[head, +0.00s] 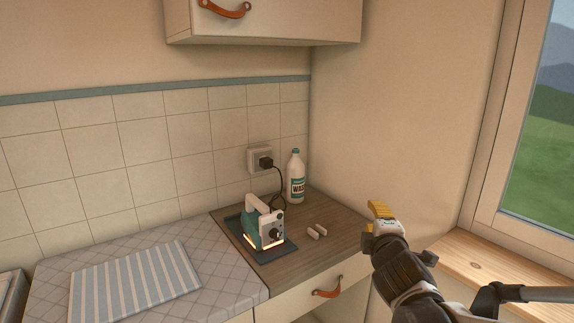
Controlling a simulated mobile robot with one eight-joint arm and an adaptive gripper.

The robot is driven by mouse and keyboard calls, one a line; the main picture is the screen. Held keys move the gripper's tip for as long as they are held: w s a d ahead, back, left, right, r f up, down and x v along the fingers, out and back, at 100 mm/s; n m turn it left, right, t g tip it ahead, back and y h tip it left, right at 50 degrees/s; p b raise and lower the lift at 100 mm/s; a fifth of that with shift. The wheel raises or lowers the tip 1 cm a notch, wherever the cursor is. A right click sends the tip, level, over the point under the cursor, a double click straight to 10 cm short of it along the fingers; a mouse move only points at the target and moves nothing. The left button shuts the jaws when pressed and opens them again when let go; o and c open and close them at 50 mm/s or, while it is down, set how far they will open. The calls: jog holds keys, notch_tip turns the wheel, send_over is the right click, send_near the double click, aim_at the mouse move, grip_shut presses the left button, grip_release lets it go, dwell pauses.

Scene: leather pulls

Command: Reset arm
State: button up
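My arm reaches up from the lower right in the head view. My gripper (380,211), with yellow finger parts, is at its upper end. It is in front of the wall, right of the wooden counter and apart from everything on it. The fingers overlap from this angle, so I cannot see whether there is a gap between them. No held object shows.
A teal-and-white iron-like appliance (262,225) stands on a dark mat, its cord running to a wall socket (261,160). A drawer (312,291), wall cabinet (275,22) and window ledge (500,268) surround the space.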

jog(key=s+f+m+g+y, duration=0.1)
jog(key=s+f+m+g, duration=0.3)
jog(key=s+m, duration=0.4)
jog(key=s+a+f+m+g+y, duration=0.1)
jog(key=s+f+m+g, duration=0.4)
jog(key=s, duration=1.3)
notch_tip(320, 180, down, 2)
jog(key=m, duration=0.3)
jog(key=shift+s+a+m, duration=0.2)
jog(key=shift+a+m, duration=0.1)
